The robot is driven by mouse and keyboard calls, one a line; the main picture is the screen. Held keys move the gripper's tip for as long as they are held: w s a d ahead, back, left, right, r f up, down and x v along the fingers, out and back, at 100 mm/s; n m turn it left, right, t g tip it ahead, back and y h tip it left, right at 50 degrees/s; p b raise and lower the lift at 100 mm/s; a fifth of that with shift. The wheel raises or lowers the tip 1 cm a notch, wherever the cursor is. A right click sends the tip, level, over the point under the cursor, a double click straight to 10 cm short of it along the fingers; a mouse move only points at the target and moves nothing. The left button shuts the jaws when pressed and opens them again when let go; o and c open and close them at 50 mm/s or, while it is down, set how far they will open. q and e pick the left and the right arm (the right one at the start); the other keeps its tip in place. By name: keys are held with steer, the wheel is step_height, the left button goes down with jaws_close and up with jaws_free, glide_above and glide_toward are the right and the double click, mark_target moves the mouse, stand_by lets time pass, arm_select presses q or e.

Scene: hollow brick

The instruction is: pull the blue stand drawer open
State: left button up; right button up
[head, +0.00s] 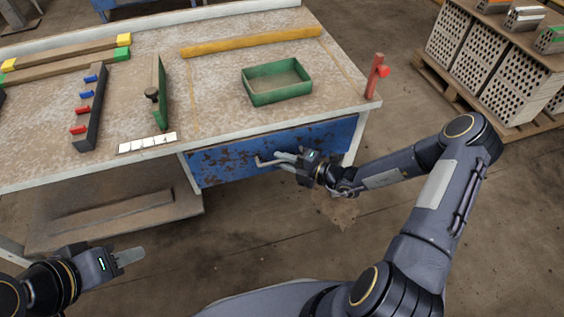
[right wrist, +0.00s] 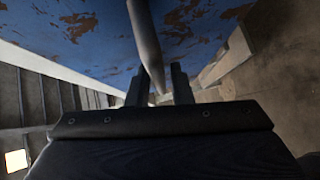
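The blue stand drawer (head: 225,167) has a worn, rust-patched front below the tabletop, and no gap shows around it. Its grey bar handle (head: 265,162) sticks out at the middle of the front. My right gripper (head: 284,160) is at the handle. In the right wrist view, the handle bar (right wrist: 147,45) runs between the two fingers of my right gripper (right wrist: 160,88), which stand apart with space beside the bar. The blue front also shows there (right wrist: 85,35). My left gripper (head: 130,256) is away at the lower left, empty; its finger spacing is unclear.
The workbench (head: 215,85) holds a green tray (head: 277,95), a yellow bar (head: 250,42), a black rack with coloured pegs (head: 90,108) and a red post (head: 374,78). Hollow bricks (head: 480,65) stand on a pallet at the right. Floor in front of the drawer is clear.

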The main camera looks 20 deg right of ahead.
steer(key=shift+w+a, duration=0.2)
jaws_close()
steer(key=shift+s, duration=0.15)
